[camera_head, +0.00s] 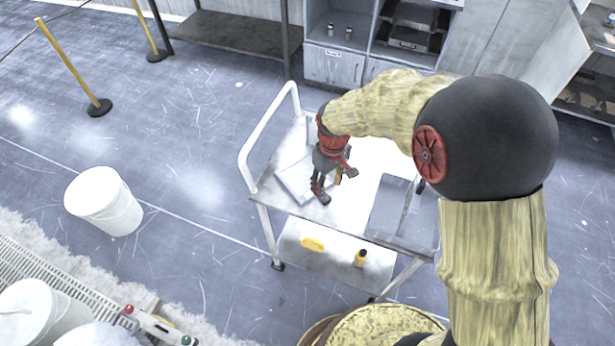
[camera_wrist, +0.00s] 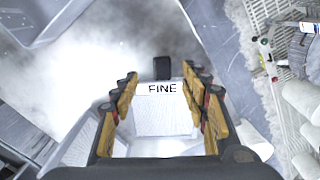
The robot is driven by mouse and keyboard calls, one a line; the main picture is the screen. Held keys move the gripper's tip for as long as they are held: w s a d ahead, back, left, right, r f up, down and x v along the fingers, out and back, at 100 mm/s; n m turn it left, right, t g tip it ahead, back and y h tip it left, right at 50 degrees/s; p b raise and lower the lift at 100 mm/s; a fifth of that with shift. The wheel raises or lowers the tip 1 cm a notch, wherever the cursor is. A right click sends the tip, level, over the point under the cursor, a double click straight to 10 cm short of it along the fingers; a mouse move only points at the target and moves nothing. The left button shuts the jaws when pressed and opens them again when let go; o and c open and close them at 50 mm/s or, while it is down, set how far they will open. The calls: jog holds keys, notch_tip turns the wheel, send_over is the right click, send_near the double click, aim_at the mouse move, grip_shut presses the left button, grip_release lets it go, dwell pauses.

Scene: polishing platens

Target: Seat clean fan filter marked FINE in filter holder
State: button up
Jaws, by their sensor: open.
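A white panel marked FINE (camera_wrist: 165,120) lies between my gripper's fingers in the wrist view, with a small dark block (camera_wrist: 162,68) at its far edge. My gripper (camera_wrist: 160,76) is open, one finger on each side of the panel; I cannot tell whether they touch it. In the head view my gripper (camera_head: 335,189) points down over the cart's left part. A flat white piece (camera_head: 294,182) beside it is partly hidden by the gripper; its marking cannot be read there. I cannot make out the filter holder for certain.
The white cart (camera_head: 262,190) has a raised handle at its left end. A grey tray (camera_head: 392,207) is on its right part. A yellow item (camera_head: 313,244) and a small yellow bottle (camera_head: 360,258) are on the lower shelf. A white bucket (camera_head: 104,203) stands on the floor at left.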

aim_at(326, 199)
notch_tip(326, 199, down, 6)
jog(key=shift+s+a+f+b, duration=0.15)
jog(key=shift+f+b, duration=0.1)
jog(key=shift+b, duration=0.85)
jog(key=shift+c, duration=0.8)
grip_shut()
